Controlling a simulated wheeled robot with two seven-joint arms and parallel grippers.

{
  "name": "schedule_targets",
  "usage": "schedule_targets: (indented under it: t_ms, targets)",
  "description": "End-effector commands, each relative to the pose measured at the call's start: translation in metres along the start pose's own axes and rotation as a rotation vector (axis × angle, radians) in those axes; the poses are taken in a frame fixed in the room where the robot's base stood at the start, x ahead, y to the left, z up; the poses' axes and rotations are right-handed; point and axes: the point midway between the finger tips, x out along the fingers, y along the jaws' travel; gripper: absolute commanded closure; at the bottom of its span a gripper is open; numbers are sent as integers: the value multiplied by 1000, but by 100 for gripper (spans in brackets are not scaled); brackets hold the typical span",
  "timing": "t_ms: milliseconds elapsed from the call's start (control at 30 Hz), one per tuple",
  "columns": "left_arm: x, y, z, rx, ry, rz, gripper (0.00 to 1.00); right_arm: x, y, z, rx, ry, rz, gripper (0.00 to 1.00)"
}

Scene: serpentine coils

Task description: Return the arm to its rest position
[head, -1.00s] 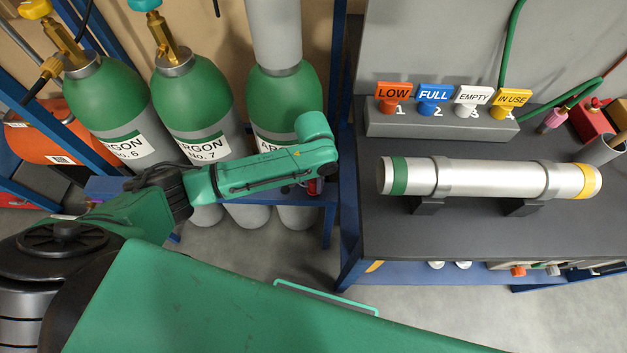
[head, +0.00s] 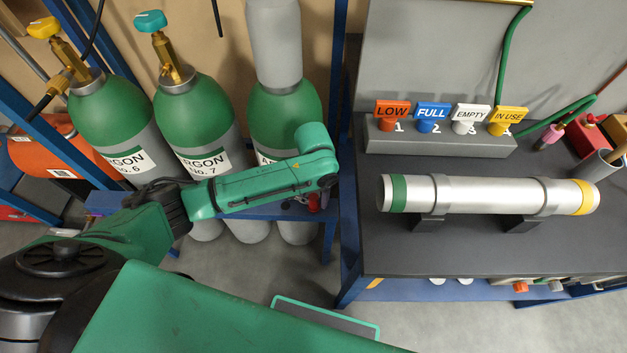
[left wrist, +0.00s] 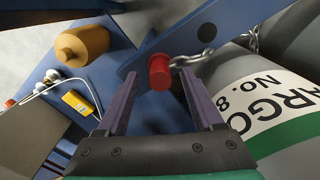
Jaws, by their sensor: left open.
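My left arm comes in from the left in the head view, its green forearm reaching across in front of the gas cylinders. Its gripper is mostly hidden behind the arm there. In the left wrist view the left gripper (left wrist: 160,82) is open, with its two dark fingers apart and nothing held. A red cylindrical knob (left wrist: 159,71) on the blue frame (left wrist: 205,28) shows in the gap between the fingers; I cannot tell whether they touch it. My right gripper is not in view.
Argon cylinders No. 6 (head: 110,115), No. 7 (head: 195,108) and No. 8 (left wrist: 275,120) stand close by, with a chain (left wrist: 192,58) near the last. A dark bench (head: 400,245) at right holds a silver cylinder (head: 485,195) and a tag rack (head: 435,142). Floor shows below.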

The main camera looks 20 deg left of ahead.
Motion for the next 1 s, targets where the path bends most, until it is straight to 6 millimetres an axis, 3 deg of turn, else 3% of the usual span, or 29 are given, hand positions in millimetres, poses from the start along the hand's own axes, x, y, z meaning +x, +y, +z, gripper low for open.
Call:
schedule_targets:
  t_ms: [200, 400, 767, 867, 1000]
  targets:
    - [-70, 0, -1, 2, 4, 0, 32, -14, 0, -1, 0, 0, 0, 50]
    - [-111, 0, 0, 2, 1, 1, 32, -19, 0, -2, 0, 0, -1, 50]
    - [-119, 0, 0, 2, 0, 2, 32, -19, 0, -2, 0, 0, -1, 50]
    - [-113, 11, 4, 28, 20, 38, 32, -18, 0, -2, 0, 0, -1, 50]
    - [-99, 41, 16, 91, 131, 170, 32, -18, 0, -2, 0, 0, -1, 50]
